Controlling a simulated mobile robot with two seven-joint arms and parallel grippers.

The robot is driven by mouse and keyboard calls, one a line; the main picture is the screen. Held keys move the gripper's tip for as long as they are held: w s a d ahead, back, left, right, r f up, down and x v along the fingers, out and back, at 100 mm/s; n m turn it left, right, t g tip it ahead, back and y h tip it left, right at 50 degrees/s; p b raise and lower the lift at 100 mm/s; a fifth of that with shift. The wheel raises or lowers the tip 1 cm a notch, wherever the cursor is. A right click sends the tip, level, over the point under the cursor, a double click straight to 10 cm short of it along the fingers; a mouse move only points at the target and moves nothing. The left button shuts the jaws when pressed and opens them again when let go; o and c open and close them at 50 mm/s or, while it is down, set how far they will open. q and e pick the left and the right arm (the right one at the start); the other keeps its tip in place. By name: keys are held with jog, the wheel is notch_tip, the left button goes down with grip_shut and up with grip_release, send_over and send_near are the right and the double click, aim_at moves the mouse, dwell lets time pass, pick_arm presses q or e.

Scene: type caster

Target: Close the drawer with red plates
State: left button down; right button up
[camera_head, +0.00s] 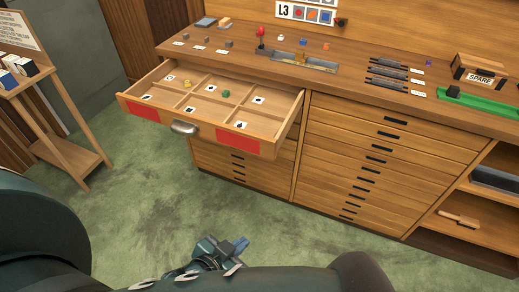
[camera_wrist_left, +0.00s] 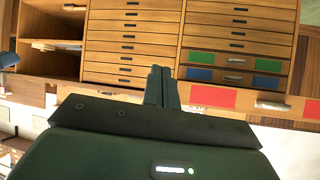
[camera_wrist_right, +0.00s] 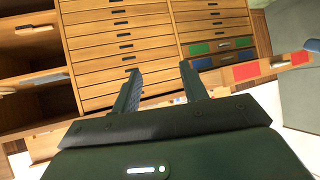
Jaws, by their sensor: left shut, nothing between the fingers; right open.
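The drawer with red plates (camera_head: 262,133) is pulled out of the cabinet's top left in the head view. Its front carries two red plates (camera_head: 237,143) with a metal handle (camera_head: 184,127) between them. Its open compartments hold small cards, a yellow piece (camera_head: 187,83) and a green piece (camera_head: 225,93). The drawer front also shows in the left wrist view (camera_wrist_left: 240,98) and right wrist view (camera_wrist_right: 268,67). My left gripper (camera_head: 238,245) is shut and empty, low in front of the cabinet, apart from the drawer. My right gripper (camera_wrist_right: 160,70) is open and empty, also apart from it.
The countertop (camera_head: 345,88) holds small parts, dark tools and a green tray (camera_head: 480,103). Closed drawers (camera_head: 380,160) fill the cabinet's middle. A wooden stand (camera_head: 75,155) is at the left. The green floor (camera_head: 140,200) before the drawer is clear.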

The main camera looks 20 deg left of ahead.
pick_arm(q)
jog(key=w+a+f+m+t+y+b, duration=0.1)
jog(key=w+a+f+m+b, duration=0.15)
jog(key=a+m, duration=0.35)
jog(key=m+t+b, duration=0.6)
jog(key=m+b, duration=0.3)
jog(key=m, duration=1.8)
send_near(239, 142)
jog(key=shift+y, duration=0.4)
jog(key=w, duration=0.1)
jog(key=w+p, duration=0.1)
jog(key=w, duration=0.3)
jog(key=shift+w+d+f, duration=0.1)
jog(key=shift+w+d, duration=0.1)
jog(key=shift+d, duration=0.2)
jog(key=shift+w, duration=0.65)
pick_arm(e)
jog(key=shift+m+t+y, duration=0.4)
jog(key=shift+t+y, duration=0.2)
jog(key=shift+t, duration=0.2)
jog(key=shift+w+a+f, duration=0.2)
jog(key=shift+a+f, duration=0.2)
jog(key=shift+f, duration=0.3)
jog(key=shift+w+a+f, duration=0.15)
jog(key=shift+a+f, duration=0.2)
jog(key=shift+f, duration=0.35)
jog(key=shift+w+a+f, duration=0.2)
jog(key=shift+a+f, duration=0.2)
jog(key=shift+f, duration=0.3)
